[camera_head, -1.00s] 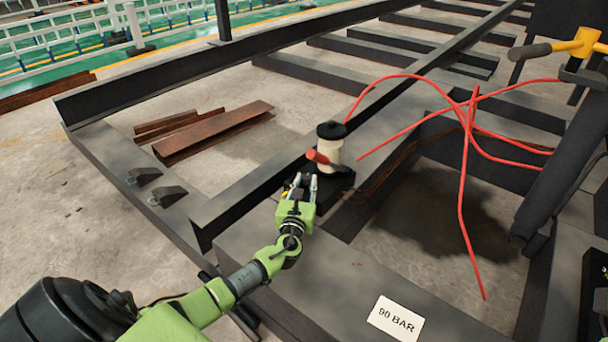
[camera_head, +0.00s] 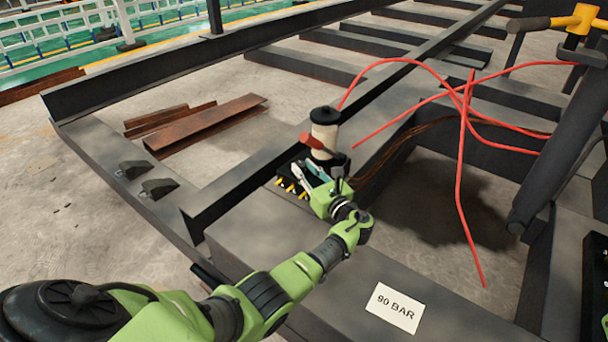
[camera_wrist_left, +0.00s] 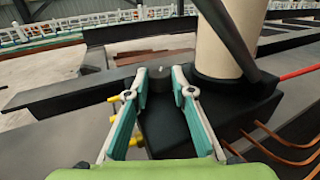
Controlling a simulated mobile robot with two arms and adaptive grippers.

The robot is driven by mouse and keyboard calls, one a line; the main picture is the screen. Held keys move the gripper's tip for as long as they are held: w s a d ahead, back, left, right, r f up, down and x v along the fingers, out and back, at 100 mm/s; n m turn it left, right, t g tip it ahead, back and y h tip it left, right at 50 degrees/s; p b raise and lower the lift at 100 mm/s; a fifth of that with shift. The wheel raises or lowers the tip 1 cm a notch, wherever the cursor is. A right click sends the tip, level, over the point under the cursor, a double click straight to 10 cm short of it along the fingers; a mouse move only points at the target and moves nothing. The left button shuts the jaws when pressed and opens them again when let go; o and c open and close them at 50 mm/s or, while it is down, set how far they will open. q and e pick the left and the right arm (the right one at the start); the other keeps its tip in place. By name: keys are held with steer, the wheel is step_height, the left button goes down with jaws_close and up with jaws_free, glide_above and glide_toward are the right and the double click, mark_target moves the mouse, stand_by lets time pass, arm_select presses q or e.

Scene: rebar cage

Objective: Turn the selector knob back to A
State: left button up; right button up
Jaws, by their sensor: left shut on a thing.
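The selector knob (camera_wrist_left: 159,82) is a small dark knob with a pale mark on top, on a black base block (camera_wrist_left: 190,128) beside a beige cylinder. In the head view the knob is hidden by my gripper and the base. My left gripper (camera_head: 307,168) is shut on the knob, its fingers pointing up and to the left; in the left wrist view (camera_wrist_left: 159,88) the two teal-padded fingertips sit on either side of it. The letters around the knob cannot be read. My right gripper is not in view.
The beige cylinder (camera_head: 325,137) with a black cap and a red handle (camera_head: 311,141) stands just behind the fingers. Yellow fittings (camera_head: 290,187) stick out of the block's left side. Red hoses (camera_head: 462,150) cross at right. A "90 BAR" card (camera_head: 394,307) lies on the steel beam.

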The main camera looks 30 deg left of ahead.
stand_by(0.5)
arm_select(q)
steer(key=o, duration=1.1)
steer(key=v, duration=1.2)
steer(key=shift+w, duration=0.1)
